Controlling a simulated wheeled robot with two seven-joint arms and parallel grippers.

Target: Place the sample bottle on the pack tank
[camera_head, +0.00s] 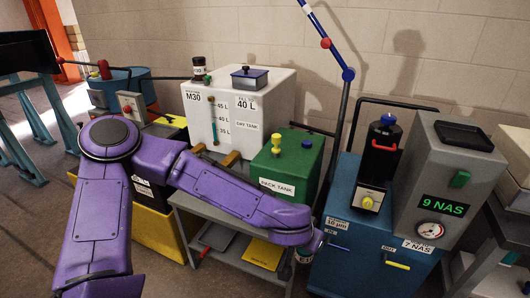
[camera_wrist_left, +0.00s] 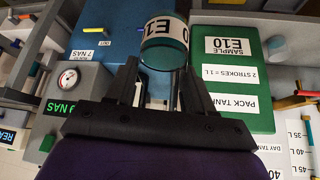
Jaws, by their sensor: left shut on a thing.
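The sample bottle (camera_wrist_left: 163,50), teal and see-through with a white band lettered E10, is between my left gripper's fingers (camera_wrist_left: 158,78) in the left wrist view. In the head view my left gripper (camera_head: 309,243) is low at the right end of the purple arm, in front of the blue unit. Part of the bottle (camera_head: 304,257) shows just below it. The green pack tank (camera_head: 309,168) stands behind and above the gripper, with yellow and blue caps on top. In the left wrist view the pack tank (camera_wrist_left: 232,75) carries a SAMPLE E10 label. My right gripper is out of view.
The white day tank (camera_head: 275,88) adjoins the pack tank, with a dark-capped bottle (camera_head: 199,68) on top. The blue unit (camera_head: 360,268) with a black filter and the grey 9 NAS box (camera_head: 455,165) stand at right.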

